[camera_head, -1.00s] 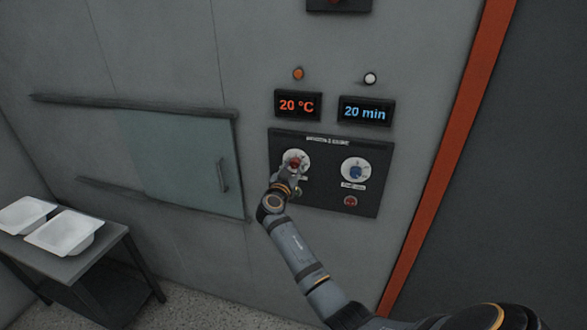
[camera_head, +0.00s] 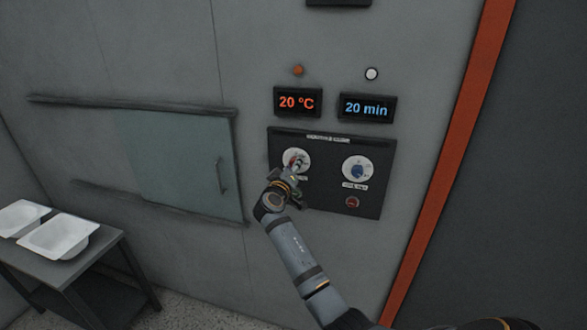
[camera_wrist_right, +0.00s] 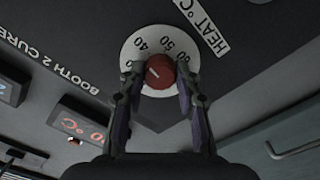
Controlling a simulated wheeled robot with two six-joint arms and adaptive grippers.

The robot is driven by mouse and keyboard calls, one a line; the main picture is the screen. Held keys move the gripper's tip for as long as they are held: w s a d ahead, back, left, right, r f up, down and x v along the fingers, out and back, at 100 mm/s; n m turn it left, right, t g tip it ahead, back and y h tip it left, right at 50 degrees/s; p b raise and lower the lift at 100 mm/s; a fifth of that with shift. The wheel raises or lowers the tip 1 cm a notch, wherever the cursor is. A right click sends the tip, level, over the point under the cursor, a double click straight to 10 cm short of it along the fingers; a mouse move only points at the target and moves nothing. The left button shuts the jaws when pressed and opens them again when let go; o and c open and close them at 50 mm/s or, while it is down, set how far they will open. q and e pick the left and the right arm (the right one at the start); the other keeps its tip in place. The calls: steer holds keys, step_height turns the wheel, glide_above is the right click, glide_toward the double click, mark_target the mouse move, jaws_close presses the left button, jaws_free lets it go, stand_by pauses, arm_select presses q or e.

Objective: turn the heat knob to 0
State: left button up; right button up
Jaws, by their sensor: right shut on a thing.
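The heat knob is a round red knob (camera_wrist_right: 160,71) on a white dial (camera_wrist_right: 133,47) in the right wrist view, beside a "HEAT °C" label. Numbers such as 40, 50 and 60 show around it, and a pale pointer line marks its face. In the head view the red knob (camera_head: 291,159) is partly covered by my right gripper (camera_head: 294,171). In the right wrist view my right gripper (camera_wrist_right: 159,82) has one finger on each side of the knob and is shut on it. My left gripper is not in view.
A red display (camera_head: 297,102) reads 20 °C and a blue one (camera_head: 367,107) 20 min. A blue knob (camera_head: 357,171) sits right of the heat dial, above a small red button (camera_head: 352,202). A sliding door (camera_head: 180,160) and a table with white trays (camera_head: 60,236) stand left.

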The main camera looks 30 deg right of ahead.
steer(key=n+p, duration=0.8)
steer(key=n, duration=1.1)
steer(key=shift+f, duration=0.15)
steer(key=shift+n, duration=0.4)
steer(key=o, duration=1.2)
steer(key=shift+c, duration=0.2)
steer(key=shift+a, duration=0.1)
